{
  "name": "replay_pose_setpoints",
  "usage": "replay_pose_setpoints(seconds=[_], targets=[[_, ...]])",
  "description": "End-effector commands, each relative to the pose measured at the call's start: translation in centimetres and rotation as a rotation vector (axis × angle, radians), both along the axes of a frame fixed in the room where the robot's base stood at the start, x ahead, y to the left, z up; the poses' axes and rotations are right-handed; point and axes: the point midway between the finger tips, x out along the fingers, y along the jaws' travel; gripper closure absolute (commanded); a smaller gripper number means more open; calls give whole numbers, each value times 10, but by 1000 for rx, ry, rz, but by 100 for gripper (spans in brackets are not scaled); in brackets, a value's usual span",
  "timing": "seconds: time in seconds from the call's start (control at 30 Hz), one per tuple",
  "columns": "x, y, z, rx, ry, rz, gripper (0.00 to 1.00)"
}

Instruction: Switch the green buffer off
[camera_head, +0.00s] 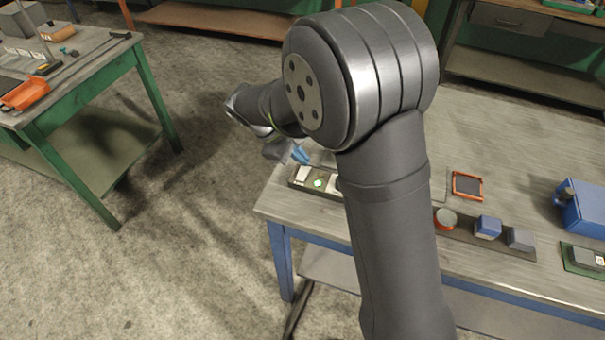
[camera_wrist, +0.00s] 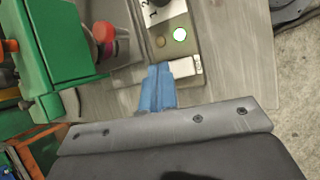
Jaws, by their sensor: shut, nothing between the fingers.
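A small switch panel (camera_head: 297,184) lies at the left end of the grey bench, partly hidden by my arm. Its lamp (camera_head: 318,183) glows green; the lamp (camera_wrist: 180,34) also shows in the wrist view, beside a small round dark part (camera_wrist: 160,42). A pale block (camera_wrist: 186,68) sits at the panel's near end. My gripper (camera_head: 300,154) is shut and empty. Its blue fingertips (camera_wrist: 158,72) overlap the panel's near end in the wrist view; I cannot tell whether they touch it. A green machine body (camera_wrist: 60,45), possibly the buffer, stands left of the panel there.
A red knob-like part (camera_wrist: 104,34) stands beside the green body. A green-legged table (camera_head: 95,65) stands left across open floor.

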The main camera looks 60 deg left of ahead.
Motion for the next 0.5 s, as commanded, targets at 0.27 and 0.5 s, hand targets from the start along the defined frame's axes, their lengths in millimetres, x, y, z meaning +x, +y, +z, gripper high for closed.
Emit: replay_pose_setpoints(seconds=[0.27, 0.5], targets=[[3, 3, 28, 2, 0, -1, 100], [3, 3, 33, 1, 0, -1, 100]])
